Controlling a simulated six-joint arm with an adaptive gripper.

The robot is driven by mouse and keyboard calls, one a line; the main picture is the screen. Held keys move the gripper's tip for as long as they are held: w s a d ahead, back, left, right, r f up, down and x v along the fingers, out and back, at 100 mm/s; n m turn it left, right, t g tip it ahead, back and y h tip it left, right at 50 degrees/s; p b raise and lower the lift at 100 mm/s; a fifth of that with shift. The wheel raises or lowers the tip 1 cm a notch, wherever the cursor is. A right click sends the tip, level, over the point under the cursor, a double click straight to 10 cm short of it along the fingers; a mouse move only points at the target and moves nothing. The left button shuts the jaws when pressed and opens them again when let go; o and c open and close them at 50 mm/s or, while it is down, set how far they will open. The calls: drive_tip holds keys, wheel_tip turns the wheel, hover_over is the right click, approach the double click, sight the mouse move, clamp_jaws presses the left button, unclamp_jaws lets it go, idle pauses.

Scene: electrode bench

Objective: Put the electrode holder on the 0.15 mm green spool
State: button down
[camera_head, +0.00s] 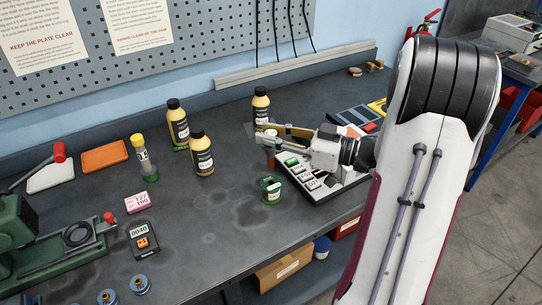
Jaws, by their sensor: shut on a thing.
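A green spool (271,197) with a pale label stands on the bench top, left of the keypad device. The size on its label is too small to read. My gripper (268,139) is above and slightly behind it in the picture, reaching in from the right. It is shut on a small copper-brown upright piece (270,160), which seems to be the electrode holder. The fingers partly cover it. Its lower end shows just above the spool in the picture; I cannot tell the height gap between them.
Black-capped bottles (202,158) stand left of and behind my gripper. A yellow-capped bottle (143,158) is farther left. Blue spools (140,285) sit at the front left.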

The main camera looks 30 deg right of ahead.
sight(272, 156)
drive_tip(key=shift+f, duration=1.25)
drive_tip(key=shift+f, duration=1.85)
drive_tip(key=shift+f, duration=0.1)
drive_tip(key=c, duration=1.7)
unclamp_jaws()
drive_tip(key=shift+v, duration=6)
